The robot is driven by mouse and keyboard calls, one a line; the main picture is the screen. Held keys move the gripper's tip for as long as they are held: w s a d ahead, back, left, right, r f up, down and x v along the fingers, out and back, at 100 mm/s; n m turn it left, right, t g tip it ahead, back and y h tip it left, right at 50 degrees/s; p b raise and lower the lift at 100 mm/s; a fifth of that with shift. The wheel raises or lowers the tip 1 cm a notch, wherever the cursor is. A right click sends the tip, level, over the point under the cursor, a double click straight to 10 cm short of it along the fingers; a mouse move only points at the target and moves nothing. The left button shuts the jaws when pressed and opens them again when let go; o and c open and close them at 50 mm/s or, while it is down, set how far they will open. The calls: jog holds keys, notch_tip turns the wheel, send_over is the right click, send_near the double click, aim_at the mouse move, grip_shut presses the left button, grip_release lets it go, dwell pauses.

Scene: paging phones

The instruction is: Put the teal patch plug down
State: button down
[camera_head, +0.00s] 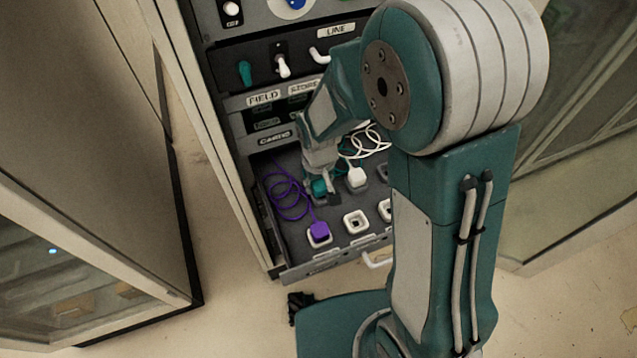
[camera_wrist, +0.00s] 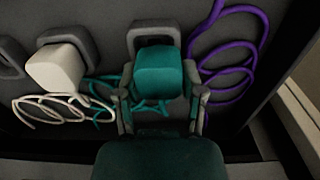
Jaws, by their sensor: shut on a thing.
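The teal patch plug (camera_wrist: 159,73) is between the two fingers of my gripper (camera_wrist: 160,98) in the wrist view. Its teal cord (camera_wrist: 150,106) loops underneath. In the head view the teal plug (camera_head: 319,187) shows at the tip of my gripper (camera_head: 326,192), inside the open drawer. My gripper is shut on the plug. A grey square socket (camera_wrist: 150,33) lies just beyond the plug in the wrist view, and its opening is partly hidden by the plug. I cannot tell whether the plug touches the drawer floor.
The open drawer (camera_head: 296,250) holds a purple plug (camera_head: 320,230) with a coiled cord, a white plug (camera_head: 356,177) with a looped cord, and several pale sockets, one empty (camera_head: 356,221). Cabinets stand on both sides. My arm hides the drawer's right part.

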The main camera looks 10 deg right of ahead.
aim_at(321, 183)
jog(key=shift+s+d, duration=0.15)
jog(key=shift+d, duration=0.25)
jog(key=shift+f, duration=0.25)
jog(key=shift+f, duration=0.1)
jog(key=shift+c, duration=1)
grip_release()
jog(key=shift+a, duration=0.3)
jog(key=shift+d, duration=0.1)
jog(key=shift+d, duration=0.1)
notch_tip(321, 183, up, 12)
jog(key=shift+f, duration=0.1)
jog(key=shift+r, duration=0.45)
